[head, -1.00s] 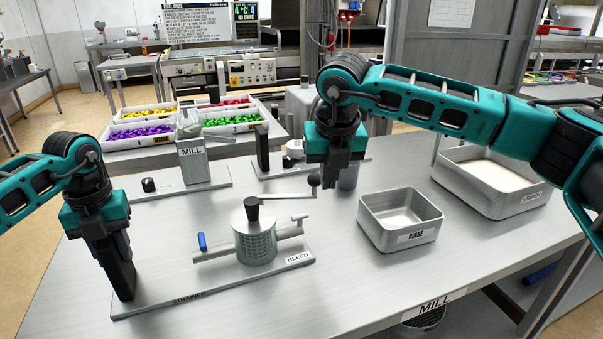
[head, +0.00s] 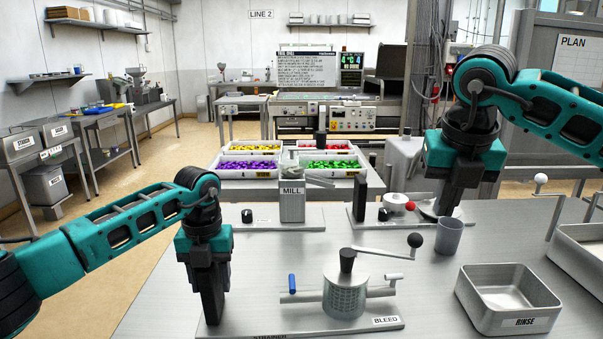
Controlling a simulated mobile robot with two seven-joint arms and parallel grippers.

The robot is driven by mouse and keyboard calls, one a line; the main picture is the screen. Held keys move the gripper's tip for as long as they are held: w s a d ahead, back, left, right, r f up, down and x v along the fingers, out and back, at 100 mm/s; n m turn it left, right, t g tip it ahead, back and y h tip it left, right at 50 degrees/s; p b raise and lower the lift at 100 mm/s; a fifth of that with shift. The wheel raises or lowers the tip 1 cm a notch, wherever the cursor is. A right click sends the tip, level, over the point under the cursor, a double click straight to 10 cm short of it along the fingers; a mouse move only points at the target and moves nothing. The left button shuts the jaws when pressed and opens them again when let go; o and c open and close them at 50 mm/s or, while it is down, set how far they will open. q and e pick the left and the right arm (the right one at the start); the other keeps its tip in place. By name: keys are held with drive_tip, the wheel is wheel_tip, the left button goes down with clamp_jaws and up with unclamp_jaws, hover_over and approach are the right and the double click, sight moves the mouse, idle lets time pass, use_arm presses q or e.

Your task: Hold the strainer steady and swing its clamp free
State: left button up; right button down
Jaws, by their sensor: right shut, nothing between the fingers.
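I cannot tell which part is the clamp. My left gripper (head: 211,300) points down at the plate's left end, around a black upright post (head: 212,308), and appears shut on it. My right gripper (head: 448,203) is shut and empty, behind and right of the ball knob, apart from the strainer.
A grey cup (head: 449,235) stands below my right gripper. The RINSE tray (head: 508,322) is at the front right. The table between the strainer and the RINSE tray is clear.

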use_arm(q)
drive_tip(key=shift+o, duration=1)
drive_tip(key=shift+r, duration=0.25)
